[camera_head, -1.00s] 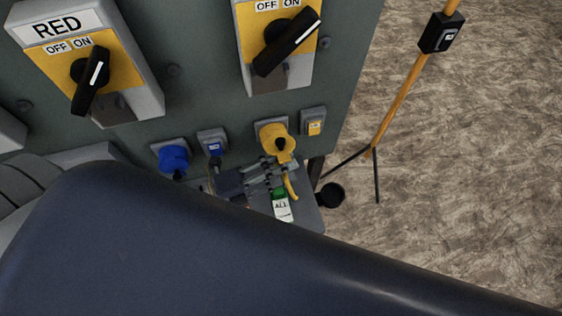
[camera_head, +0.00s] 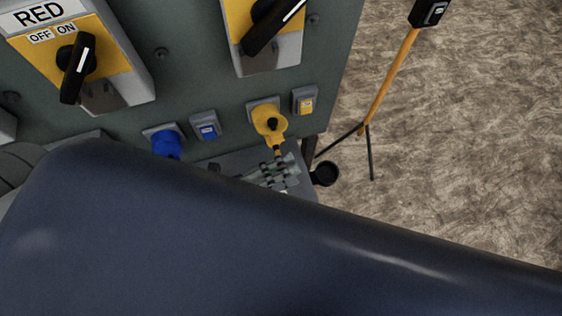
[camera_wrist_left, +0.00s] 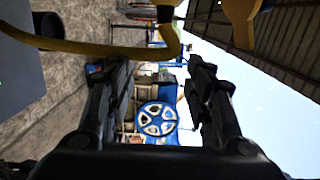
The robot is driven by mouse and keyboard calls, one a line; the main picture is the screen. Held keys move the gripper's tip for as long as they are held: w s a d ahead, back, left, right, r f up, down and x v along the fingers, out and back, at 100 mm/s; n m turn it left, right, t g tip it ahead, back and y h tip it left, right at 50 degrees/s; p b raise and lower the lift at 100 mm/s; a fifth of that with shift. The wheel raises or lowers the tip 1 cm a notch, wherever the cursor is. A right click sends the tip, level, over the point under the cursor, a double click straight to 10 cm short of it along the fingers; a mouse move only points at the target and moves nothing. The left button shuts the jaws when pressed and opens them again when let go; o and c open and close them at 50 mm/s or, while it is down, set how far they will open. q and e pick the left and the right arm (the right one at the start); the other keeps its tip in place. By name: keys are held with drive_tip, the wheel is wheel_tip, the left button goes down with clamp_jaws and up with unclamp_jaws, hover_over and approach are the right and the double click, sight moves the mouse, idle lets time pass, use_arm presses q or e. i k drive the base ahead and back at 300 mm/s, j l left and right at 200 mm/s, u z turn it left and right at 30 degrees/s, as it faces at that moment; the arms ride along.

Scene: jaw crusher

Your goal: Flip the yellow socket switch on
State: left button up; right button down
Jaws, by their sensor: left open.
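The yellow socket switch (camera_head: 306,101) is a small grey box with a yellow rocker, right of the yellow socket (camera_head: 268,119) on the grey-green panel. Its on/off position is too small to read. My left gripper (camera_head: 280,172) is below the yellow socket, apart from the switch and partly hidden behind my dark blue arm. In the left wrist view the left gripper (camera_wrist_left: 158,78) is open, with nothing between its fingers. Yellow parts (camera_wrist_left: 240,18) and a yellow cable (camera_wrist_left: 100,48) show beyond the fingertips. My right gripper is not in view.
A blue socket (camera_head: 165,141) and blue switch (camera_head: 207,126) sit to the left. Large rotary switches (camera_head: 77,66) are above. A grey ledge (camera_head: 298,182) is below the panel. An orange tripod stand (camera_head: 389,82) stands on open floor to the right.

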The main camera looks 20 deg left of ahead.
sight(306, 107)
drive_tip(key=k, duration=1)
